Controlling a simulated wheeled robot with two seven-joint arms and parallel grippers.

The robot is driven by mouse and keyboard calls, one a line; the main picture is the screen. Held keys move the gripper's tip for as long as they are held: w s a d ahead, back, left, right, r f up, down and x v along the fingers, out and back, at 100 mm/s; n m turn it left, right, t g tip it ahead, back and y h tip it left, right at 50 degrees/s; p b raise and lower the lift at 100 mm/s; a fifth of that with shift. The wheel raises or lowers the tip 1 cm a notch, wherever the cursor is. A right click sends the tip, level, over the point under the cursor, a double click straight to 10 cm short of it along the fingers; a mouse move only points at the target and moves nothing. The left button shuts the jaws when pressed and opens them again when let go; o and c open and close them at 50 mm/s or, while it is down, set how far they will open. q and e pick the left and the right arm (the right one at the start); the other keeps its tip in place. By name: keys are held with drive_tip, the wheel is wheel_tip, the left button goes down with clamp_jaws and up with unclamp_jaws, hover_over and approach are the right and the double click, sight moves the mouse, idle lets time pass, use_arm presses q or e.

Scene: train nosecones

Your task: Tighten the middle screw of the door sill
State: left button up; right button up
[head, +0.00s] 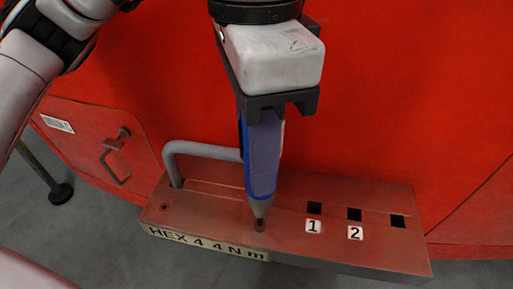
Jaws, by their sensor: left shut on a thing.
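My left gripper (280,100) is shut on a blue screwdriver (263,158), which points down and is nearly upright. Its grey tapered tip meets the reddish-brown sill (375,250) at a dark screw spot (260,225), left of the label 1. The tip covers part of that spot, so I cannot tell whether it is seated in the screw. Another screw (164,207) shows near the left end of the sill. My right gripper is not in view.
A grey bar handle (205,150) rises from the sill just left of the screwdriver. Square holes (354,213) and labels 1 and 2 lie to the right. A "HEX 4 4 N m" label (205,243) is on the front edge. A red wall (420,90) stands close behind.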

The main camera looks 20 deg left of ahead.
use_arm(q)
drive_tip(key=shift+f, duration=0.25)
idle(0.7)
drive_tip(key=shift+f, duration=0.55)
idle(1.8)
drive_tip(key=shift+r+p, duration=2.2)
drive_tip(key=shift+r, duration=0.7)
